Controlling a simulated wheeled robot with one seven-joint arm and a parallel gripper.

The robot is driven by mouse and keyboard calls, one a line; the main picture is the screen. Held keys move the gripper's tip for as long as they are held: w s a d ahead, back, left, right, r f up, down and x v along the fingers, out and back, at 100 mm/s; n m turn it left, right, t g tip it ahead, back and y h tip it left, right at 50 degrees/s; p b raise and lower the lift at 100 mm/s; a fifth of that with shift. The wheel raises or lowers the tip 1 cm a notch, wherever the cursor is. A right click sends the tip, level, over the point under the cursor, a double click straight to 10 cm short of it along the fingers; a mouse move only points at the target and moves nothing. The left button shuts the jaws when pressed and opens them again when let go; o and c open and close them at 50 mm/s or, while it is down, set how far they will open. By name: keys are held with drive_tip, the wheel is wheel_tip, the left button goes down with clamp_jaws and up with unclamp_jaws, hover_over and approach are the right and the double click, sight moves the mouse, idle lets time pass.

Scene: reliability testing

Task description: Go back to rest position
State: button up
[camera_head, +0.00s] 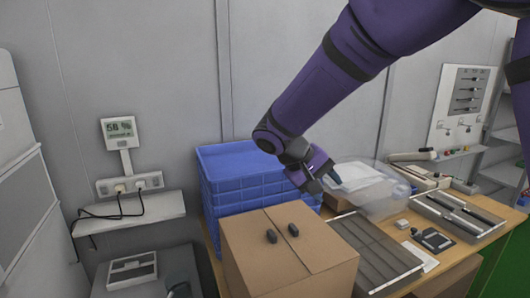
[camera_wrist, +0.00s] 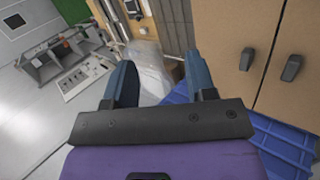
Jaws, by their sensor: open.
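My gripper (camera_head: 322,178) hangs at the end of my purple arm, above the gap between a blue crate and a clear plastic bin. Its two blue-grey fingers (camera_wrist: 162,86) are apart in the wrist view, with nothing between them. The box (camera_wrist: 232,30) and the crate (camera_wrist: 275,140) also show at the right of the wrist view. The clear bin (camera_head: 375,190) is just right of my gripper.
A divided grey tray (camera_head: 375,250) lies on the table right of the box. A second tray (camera_head: 458,214) with metal parts lies farther right. A wall shelf (camera_head: 130,215) with a socket and a display (camera_head: 119,132) is at the left. Space above the table's front is clear.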

drive_tip(key=s+d+r+m+y, duration=0.1)
drive_tip(key=s+d+r+y, duration=0.25)
drive_tip(key=s+d, duration=0.25)
drive_tip(key=s+d+r+m+y, duration=0.1)
drive_tip(key=s+d+r+y, duration=0.1)
drive_tip(key=s+d+r, duration=0.4)
drive_tip(key=s+d+t+y, duration=0.2)
drive_tip(key=s+d+t, duration=0.1)
drive_tip(key=s, duration=0.9)
drive_tip(key=shift+s+d+r+m+t, duration=0.2)
drive_tip(key=shift+d+m+t, duration=0.2)
drive_tip(key=shift+d, duration=0.5)
drive_tip(key=shift+s+f+y, duration=0.15)
drive_tip(key=shift+s+y, duration=0.1)
drive_tip(key=shift+s, duration=0.15)
drive_tip(key=shift+c, duration=0.2)
